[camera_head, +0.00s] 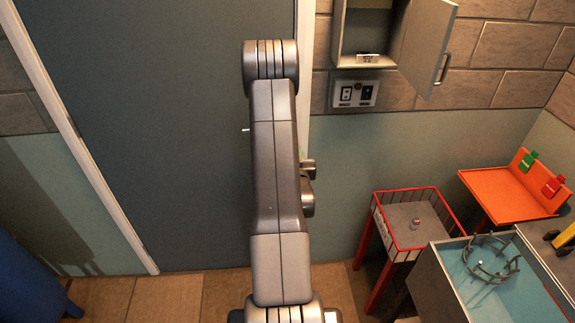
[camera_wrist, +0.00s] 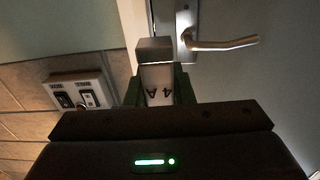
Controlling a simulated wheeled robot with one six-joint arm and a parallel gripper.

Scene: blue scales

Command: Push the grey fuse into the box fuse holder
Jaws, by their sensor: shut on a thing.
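My gripper (camera_wrist: 158,92) is shut on a grey block-shaped fuse (camera_wrist: 155,76) with dark characters on its pale face. The fuse sits between the two greenish fingers and sticks out past them. In the head view my arm hides the gripper and the fuse. An open grey wall box (camera_head: 338,30) is at the top right of the head view, with its door swung out to the right. A small pale labelled piece (camera_head: 367,58) is at its lower edge. I cannot make out a fuse slot. The box is not seen in the wrist view.
A switch panel (camera_head: 355,93) is below the box; it also shows in the wrist view (camera_wrist: 78,93). A door handle (camera_wrist: 225,43) is near the fuse in the wrist view. A red-railed stand (camera_head: 408,190), an orange table (camera_head: 500,200) and a blue basin (camera_head: 470,285) stand lower right.

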